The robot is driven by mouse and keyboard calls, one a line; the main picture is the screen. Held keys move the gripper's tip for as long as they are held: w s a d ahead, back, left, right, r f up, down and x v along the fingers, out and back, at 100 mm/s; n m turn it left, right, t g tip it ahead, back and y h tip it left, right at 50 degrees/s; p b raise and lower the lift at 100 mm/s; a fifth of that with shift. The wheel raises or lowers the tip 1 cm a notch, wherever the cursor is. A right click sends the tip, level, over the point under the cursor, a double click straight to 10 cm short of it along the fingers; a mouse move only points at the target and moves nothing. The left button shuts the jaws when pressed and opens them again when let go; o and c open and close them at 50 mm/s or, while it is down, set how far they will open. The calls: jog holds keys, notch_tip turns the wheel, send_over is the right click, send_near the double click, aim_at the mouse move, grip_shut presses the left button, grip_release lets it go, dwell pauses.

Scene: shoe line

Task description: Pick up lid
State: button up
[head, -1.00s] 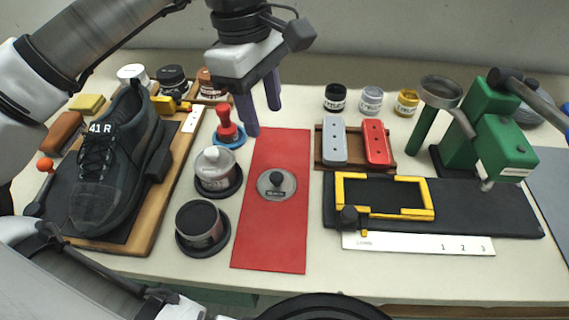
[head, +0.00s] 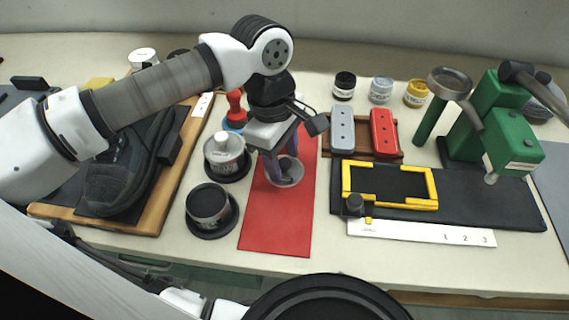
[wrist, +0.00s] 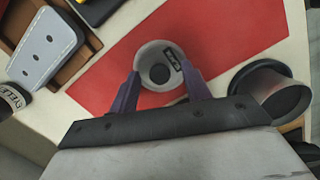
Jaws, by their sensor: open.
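The lid (head: 291,172) is a round grey disc with a dark knob and a small dark label, lying on the red mat (head: 275,225). It also shows in the wrist view (wrist: 172,55), with its knob in the middle. My gripper (head: 285,180) points down over the lid. Its purple fingers are open and stand apart on either side of the lid in the wrist view (wrist: 165,88). In the head view the fingers and wrist hide part of the lid and its knob.
A white-topped jar (head: 226,155) and a dark open pot (head: 208,208) stand left of the mat. A red stamp (head: 235,105) is behind. Grey (head: 342,130) and red (head: 383,131) blocks and a yellow frame (head: 390,205) lie to the right. The mat's front is clear.

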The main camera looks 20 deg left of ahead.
jog(key=shift+f, duration=0.1)
jog(key=shift+c, duration=0.3)
grip_shut()
